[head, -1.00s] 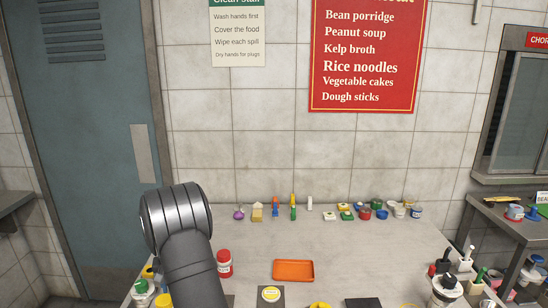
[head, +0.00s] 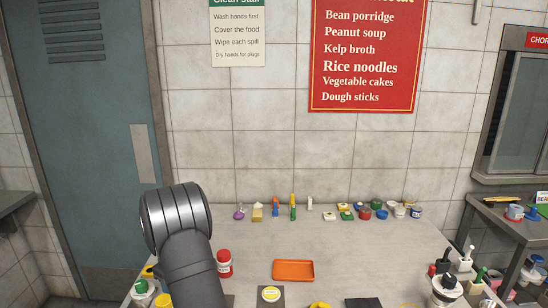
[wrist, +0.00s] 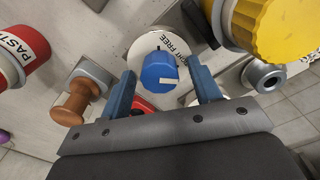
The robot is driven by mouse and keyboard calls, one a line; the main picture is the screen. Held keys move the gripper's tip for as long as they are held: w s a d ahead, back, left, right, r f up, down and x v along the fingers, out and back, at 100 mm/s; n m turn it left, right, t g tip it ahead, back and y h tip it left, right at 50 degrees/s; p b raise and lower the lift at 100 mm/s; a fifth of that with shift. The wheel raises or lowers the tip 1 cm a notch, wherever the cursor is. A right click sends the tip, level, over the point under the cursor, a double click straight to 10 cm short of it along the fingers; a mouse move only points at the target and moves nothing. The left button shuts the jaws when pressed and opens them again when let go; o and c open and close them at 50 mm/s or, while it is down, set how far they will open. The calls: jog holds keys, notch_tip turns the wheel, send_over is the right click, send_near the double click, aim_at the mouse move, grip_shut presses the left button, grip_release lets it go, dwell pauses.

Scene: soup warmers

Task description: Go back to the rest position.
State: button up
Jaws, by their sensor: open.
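My gripper (wrist: 162,98) shows in the wrist view with its two blue-grey fingers apart. A blue knob (wrist: 160,72) with a white pointer mark lies in view between and beyond the fingertips. The knob sits over a white round disc (wrist: 148,44) with lettering, partly hidden by it. I cannot tell whether the fingers touch the knob. In the head view my arm rises at the lower left, and my gripper does not show there.
The wrist view shows a yellow-topped item (wrist: 275,25), a red-and-white jar (wrist: 20,50) and a brown-handled stamp-like tool (wrist: 75,100) close around the gripper. In the head view, an orange tray (head: 293,270) and a red-lidded jar (head: 224,263) stand on the table (head: 340,245). Small items line its back.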

jog(key=n, duration=0.6)
jog(key=shift+n, duration=0.3)
dwell(0.5)
jog(key=s+r+m, duration=0.4)
jog(key=r+m, duration=0.5)
jog(key=r, duration=0.2)
jog(key=s+r+m, duration=0.5)
jog(key=r+m, duration=0.4)
jog(key=r, duration=0.1)
jog(key=shift+s+r, duration=0.15)
jog(key=shift+r, duration=0.2)
jog(key=shift+o, duration=1.3)
jog(key=shift+s+r+m, duration=0.15)
jog(key=shift+r+m, duration=0.05)
jog(key=shift+m, duration=0.2)
jog(key=o, duration=0.4)
jog(key=shift+f, duration=0.15)
jog(key=shift+c, duration=0.2)
jog(key=o, duration=0.3)
notch_tip(320, 180, down, 10)
jog(key=shift+r, duration=0.15)
